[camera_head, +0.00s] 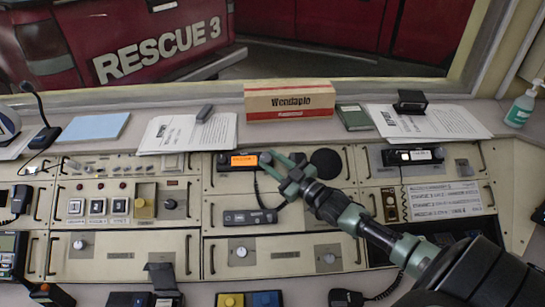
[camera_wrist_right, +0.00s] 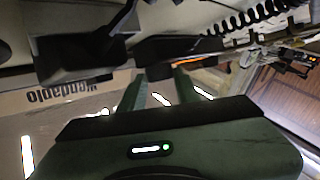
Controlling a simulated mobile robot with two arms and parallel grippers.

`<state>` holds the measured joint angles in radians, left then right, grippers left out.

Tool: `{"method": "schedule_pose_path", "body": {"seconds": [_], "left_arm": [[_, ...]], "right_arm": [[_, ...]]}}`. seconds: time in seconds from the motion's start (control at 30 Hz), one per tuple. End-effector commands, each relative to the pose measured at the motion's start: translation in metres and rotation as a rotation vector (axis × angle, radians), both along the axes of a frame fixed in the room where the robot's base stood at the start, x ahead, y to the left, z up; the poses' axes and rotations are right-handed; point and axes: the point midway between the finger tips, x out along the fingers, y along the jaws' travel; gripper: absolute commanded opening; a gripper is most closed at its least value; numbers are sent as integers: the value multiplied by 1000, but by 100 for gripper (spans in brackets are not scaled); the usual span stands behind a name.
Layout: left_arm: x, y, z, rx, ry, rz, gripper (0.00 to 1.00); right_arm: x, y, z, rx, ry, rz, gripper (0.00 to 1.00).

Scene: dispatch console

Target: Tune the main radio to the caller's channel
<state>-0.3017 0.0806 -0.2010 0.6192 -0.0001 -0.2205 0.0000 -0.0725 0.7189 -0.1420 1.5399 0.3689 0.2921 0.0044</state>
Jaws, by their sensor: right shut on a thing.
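A black radio with a lit orange display (camera_head: 244,160) sits in the middle console panel. I take it to be the main radio. The text on the display is too small to read. My right gripper (camera_head: 283,170) reaches in from the lower right, with its fingers at the right end of this radio. It is shut on a small dark part there, seemingly the radio's knob, which the fingers largely hide. In the right wrist view, the green fingers (camera_wrist_right: 165,88) meet a dark block (camera_wrist_right: 178,48). My left gripper is not in view.
A second radio (camera_head: 412,156) with a pale display is in the right panel, above a printed list (camera_head: 445,200). A handset (camera_head: 250,217) with a coiled cord hangs below the first radio. A Wendaplo box (camera_head: 289,101) and papers (camera_head: 187,132) lie on the ledge behind.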

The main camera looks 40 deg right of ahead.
Motion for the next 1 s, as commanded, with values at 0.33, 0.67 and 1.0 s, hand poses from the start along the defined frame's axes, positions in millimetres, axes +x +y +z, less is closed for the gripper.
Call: {"method": "schedule_pose_path", "body": {"seconds": [0.33, 0.67, 1.0], "left_arm": [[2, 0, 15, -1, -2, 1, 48], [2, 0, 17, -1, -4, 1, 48], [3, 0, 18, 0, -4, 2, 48]], "right_arm": [[0, 7, -2, 127, -70, -214, 0], [0, 9, -4, 185, -108, -325, 0], [0, 9, -3, 190, -118, -345, 0]]}}
